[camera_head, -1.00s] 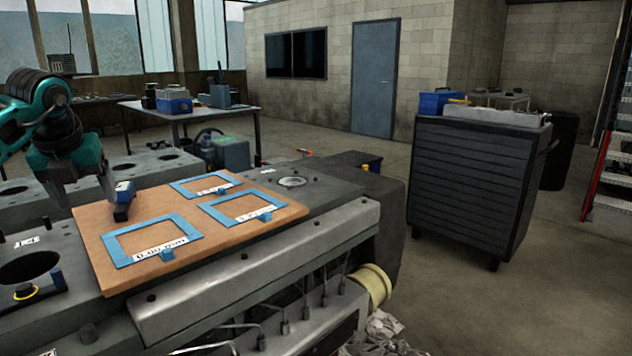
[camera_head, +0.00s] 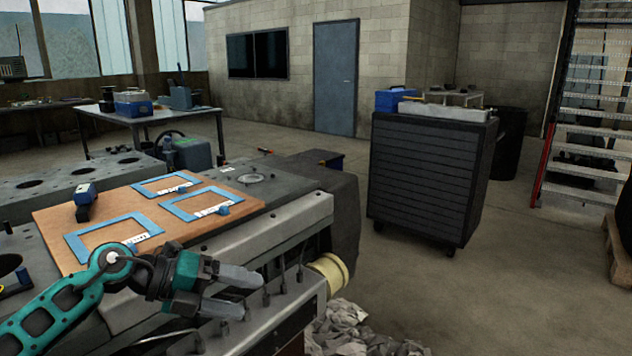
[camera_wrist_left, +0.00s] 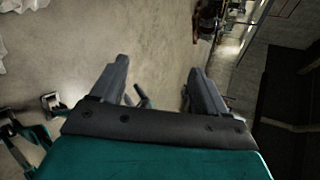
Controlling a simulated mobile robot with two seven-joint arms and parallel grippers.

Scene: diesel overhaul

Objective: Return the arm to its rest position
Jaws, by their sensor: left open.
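My left gripper (camera_head: 238,291) is open and empty in the head view. It is in front of the near side of the engine block, with its fingers pointing right. My teal left arm comes in from the lower left. My right gripper is in neither view.
A wooden board (camera_head: 62,216) with blue frames (camera_head: 158,184) lies on the engine block (camera_head: 285,208), with a blue-and-black device (camera_head: 85,202) on it. A dark tool cabinet (camera_head: 425,180) stands at right. Crumpled rags (camera_head: 350,325) lie below.

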